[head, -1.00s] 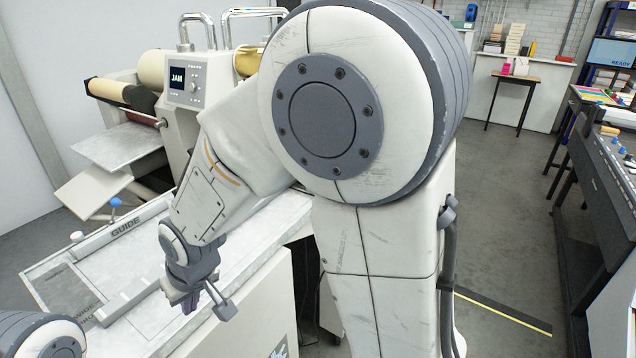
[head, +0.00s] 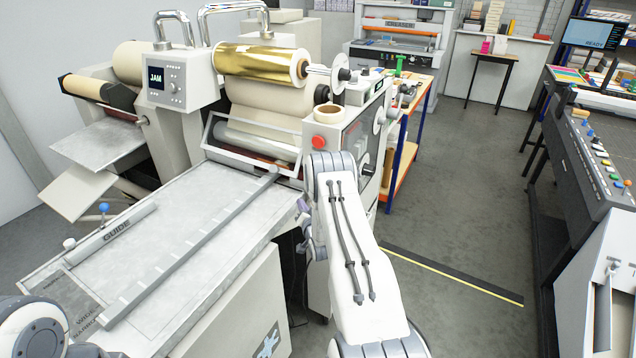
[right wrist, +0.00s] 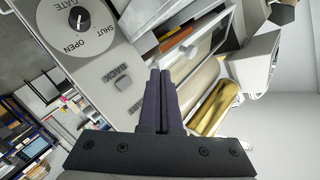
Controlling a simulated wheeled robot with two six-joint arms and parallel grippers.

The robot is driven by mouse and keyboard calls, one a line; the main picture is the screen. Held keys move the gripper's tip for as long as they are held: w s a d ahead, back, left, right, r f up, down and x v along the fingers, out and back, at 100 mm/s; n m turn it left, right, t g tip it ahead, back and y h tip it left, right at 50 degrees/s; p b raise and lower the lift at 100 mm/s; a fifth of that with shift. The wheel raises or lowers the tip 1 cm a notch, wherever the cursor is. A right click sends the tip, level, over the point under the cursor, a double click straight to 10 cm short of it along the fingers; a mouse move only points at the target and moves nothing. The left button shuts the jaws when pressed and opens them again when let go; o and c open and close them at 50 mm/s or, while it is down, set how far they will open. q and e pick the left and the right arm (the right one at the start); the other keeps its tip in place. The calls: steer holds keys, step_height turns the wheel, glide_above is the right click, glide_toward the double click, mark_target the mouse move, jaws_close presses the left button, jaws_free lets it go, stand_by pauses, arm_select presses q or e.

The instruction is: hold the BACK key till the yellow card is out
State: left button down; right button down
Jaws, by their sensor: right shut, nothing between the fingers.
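The BACK key (right wrist: 124,84) is a small grey key beside its BACK label on a pale panel in the right wrist view. My right gripper (right wrist: 160,72) is shut and empty. Its fingertips are just to the right of the key in that view, not over it; I cannot tell how far off the panel they are. In the head view my arm mostly hides this gripper. The laminator's screen (head: 156,78) reads JAM. I cannot make out a yellow card; an orange strip (right wrist: 178,38) shows in the machine's opening, and I cannot tell what it is. My left gripper is not in view.
A GATE dial (right wrist: 80,20) marked OPEN and SHUT sits near the BACK key. A gold foil roll (head: 258,62), a tape roll (head: 327,113) and a red button (head: 319,142) are on the machine. The feed table (head: 215,190) is in front.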

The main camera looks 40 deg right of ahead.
steer(key=shift+s+d, duration=0.1)
steer(key=shift+d, duration=0.05)
steer(key=w+d+b, duration=0.3)
steer(key=d+b, duration=0.1)
steer(key=d, duration=0.4)
steer(key=shift+w+b, duration=0.2)
steer(key=shift+b, duration=0.2)
steer(key=shift+f, duration=0.1)
stand_by(1.9)
